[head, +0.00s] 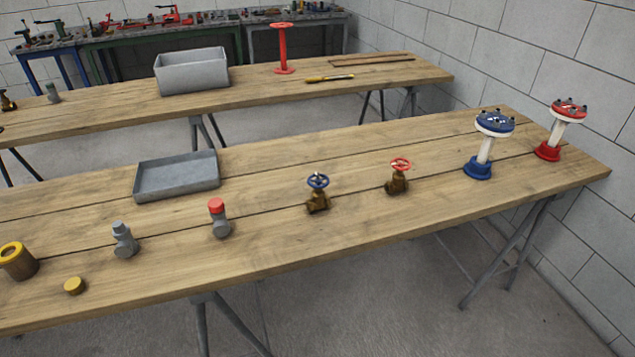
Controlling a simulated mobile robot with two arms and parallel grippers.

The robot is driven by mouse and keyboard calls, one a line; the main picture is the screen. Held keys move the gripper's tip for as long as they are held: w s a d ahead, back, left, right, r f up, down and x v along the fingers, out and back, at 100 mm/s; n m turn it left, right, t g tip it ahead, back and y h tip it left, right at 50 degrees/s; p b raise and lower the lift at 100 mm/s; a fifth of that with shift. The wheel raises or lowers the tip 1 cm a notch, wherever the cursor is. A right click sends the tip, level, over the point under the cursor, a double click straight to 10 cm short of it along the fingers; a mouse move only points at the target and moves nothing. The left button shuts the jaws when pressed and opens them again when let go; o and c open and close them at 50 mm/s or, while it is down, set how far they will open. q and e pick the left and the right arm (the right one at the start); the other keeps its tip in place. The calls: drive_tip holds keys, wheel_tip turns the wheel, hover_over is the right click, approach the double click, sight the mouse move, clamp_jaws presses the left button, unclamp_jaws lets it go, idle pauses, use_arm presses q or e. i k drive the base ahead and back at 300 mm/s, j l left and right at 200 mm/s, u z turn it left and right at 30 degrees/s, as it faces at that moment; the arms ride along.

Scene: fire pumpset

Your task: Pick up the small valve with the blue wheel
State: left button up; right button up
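The small valve with the blue wheel (318,194) stands upright on the near wooden table, around its middle and close to the front edge. It has a brass-brown body and a dark blue handwheel on top. A similar brass valve with a red wheel (398,177) stands to its right, apart from it. Neither of my grippers shows in the head view.
The near table (440,215) also bears a shallow grey tray (177,176), a grey fitting with a red cap (219,218), a plain grey fitting (124,240), a yellow-rimmed cup (17,262), a yellow cap (74,286), and blue (483,155) and red (555,140) flanged stands.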

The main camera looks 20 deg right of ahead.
sight(320, 201)
drive_tip(key=i+l, duration=0.25)
drive_tip(key=l, duration=0.15)
drive_tip(key=i+l, duration=0.2)
drive_tip(key=l, duration=0.15)
drive_tip(key=i+l, duration=0.25)
drive_tip(key=l, duration=0.15)
